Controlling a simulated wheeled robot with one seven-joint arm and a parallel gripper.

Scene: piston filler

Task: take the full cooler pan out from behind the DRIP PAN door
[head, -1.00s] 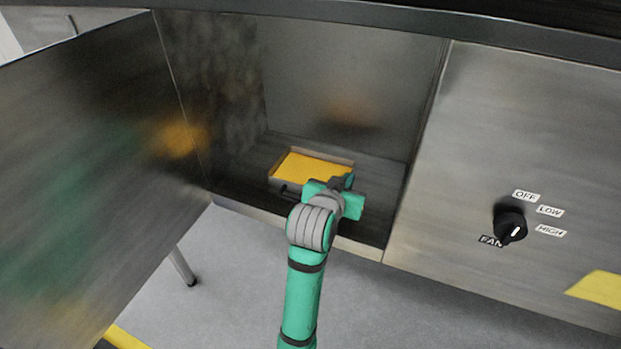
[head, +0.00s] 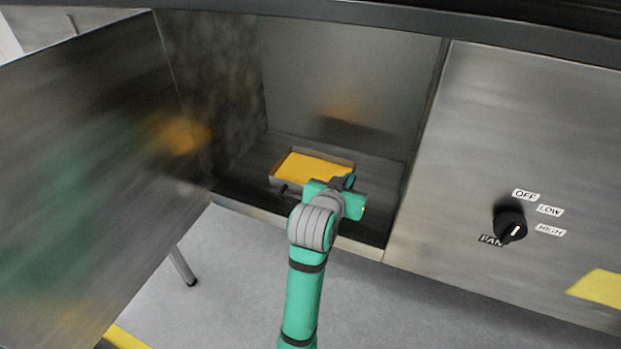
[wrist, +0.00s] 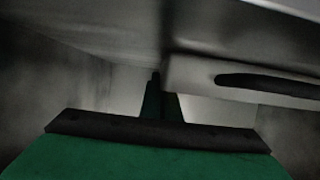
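The cooler pan (head: 317,170) is a shallow grey tray filled with yellow. It sits on the floor of the open compartment, and a dark handle shows low on its front. In the wrist view, the pan's front wall (wrist: 196,80) with a long dark handle (wrist: 268,86) is at the right. My gripper (head: 343,183) is at the right end of the pan's front, and its hand partly hides that corner. In the wrist view, my fingers (wrist: 158,82) are together beside the end of the pan wall, apart from the handle. Nothing shows between them.
The compartment's door (head: 90,170) stands open at the left. A panel with a black fan knob (head: 509,225) is at the right. The compartment's front lip (head: 255,212) runs below my arm. Bare floor shows beneath, with a metal leg (head: 182,265).

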